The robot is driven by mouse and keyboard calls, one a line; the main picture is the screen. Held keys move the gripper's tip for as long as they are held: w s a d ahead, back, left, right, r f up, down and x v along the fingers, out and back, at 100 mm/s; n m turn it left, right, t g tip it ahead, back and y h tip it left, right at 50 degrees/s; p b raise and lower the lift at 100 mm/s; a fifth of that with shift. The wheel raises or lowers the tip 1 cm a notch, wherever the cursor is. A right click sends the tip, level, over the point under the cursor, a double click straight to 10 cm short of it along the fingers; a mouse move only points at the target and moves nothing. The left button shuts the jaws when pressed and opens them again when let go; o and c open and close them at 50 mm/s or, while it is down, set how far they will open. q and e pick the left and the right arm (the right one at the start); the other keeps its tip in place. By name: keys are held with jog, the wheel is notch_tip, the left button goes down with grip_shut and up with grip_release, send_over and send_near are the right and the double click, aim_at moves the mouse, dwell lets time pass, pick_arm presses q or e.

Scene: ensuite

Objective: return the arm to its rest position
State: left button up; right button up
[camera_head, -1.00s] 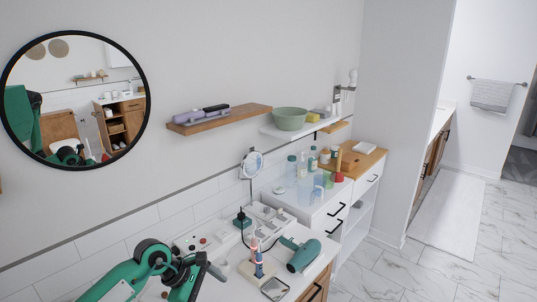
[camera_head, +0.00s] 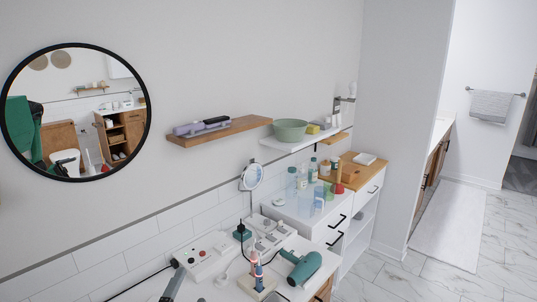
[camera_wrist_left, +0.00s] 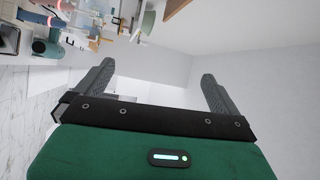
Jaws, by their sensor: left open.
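My left gripper (camera_wrist_left: 158,88) is open in the left wrist view, its two dark grey fingers spread wide with nothing between them. In the head view only a grey piece of the left gripper (camera_head: 172,286) shows at the bottom edge, over the near left part of the white counter (camera_head: 205,288). The rest of the left arm is out of the head view. My right gripper does not show.
A teal hair dryer (camera_head: 304,267), electric toothbrushes (camera_head: 256,272) and a white power strip (camera_head: 200,255) are on the counter. A wooden shelf (camera_head: 222,131) and round mirror (camera_head: 75,112) are on the wall. The floor at right (camera_head: 470,265) is clear.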

pick_arm(q)
jog(key=s+a+f+n+g+y, duration=0.3)
jog(key=s+f+n+g, duration=0.15)
jog(key=f, duration=0.25)
jog(key=s+a+f+n+g+y, duration=0.2)
jog(key=s+a+f+n+g, duration=0.2)
jog(key=s+f+n, duration=0.15)
jog(key=s+d+f+n+g+h, duration=0.1)
jog(key=s+f+n+g, duration=0.25)
jog(key=s, duration=0.45)
jog(key=s+f+n+g+h, duration=0.1)
jog(key=s+f+n+g, duration=0.1)
jog(key=s+f+g, duration=0.45)
jog(key=s+f+b, duration=0.3)
jog(key=f+b, duration=0.3)
jog(key=f, duration=3)
jog(key=s+a+f+b, duration=0.2)
jog(key=s+f+b, duration=0.2)
jog(key=s+f, duration=1.5)
notch_tip(320, 180, down, 4)
jog(key=shift+a+r+y, duration=0.1)
jog(key=shift+a+y, duration=0.2)
jog(key=shift+a, duration=0.1)
